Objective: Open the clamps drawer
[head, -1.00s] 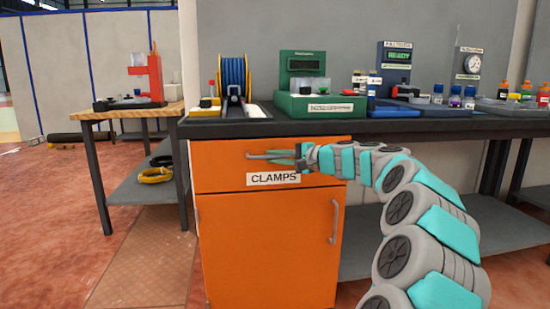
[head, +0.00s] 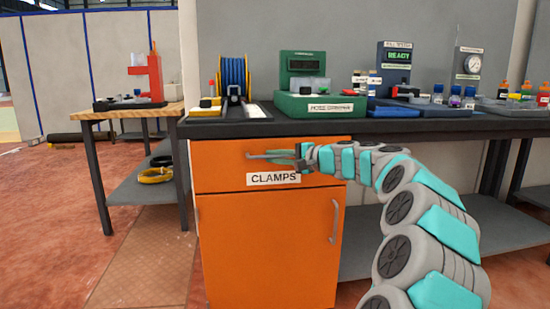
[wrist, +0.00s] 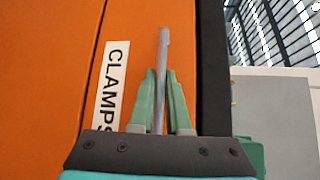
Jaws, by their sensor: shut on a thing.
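The clamps drawer (head: 220,178) is the orange top drawer of the cabinet under the black worktop, with a white label (head: 273,179) reading CLAMPS. Its front looks flush with the cabinet in the head view. Its grey bar handle (head: 258,155) runs across the upper part of the front. My gripper (head: 284,158) is at the handle's right part. In the wrist view the green fingers of my gripper (wrist: 160,100) lie on both sides of the handle (wrist: 162,50) and are shut on it. The label also shows in the wrist view (wrist: 110,85), beside the fingers.
Below the drawer is an orange cabinet door (head: 265,245) with a vertical handle (head: 335,221). The black worktop (head: 300,128) above carries a blue spool (head: 233,74) and a green machine (head: 320,103). A wooden-topped table (head: 130,112) stands at left. Floor in front looks clear.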

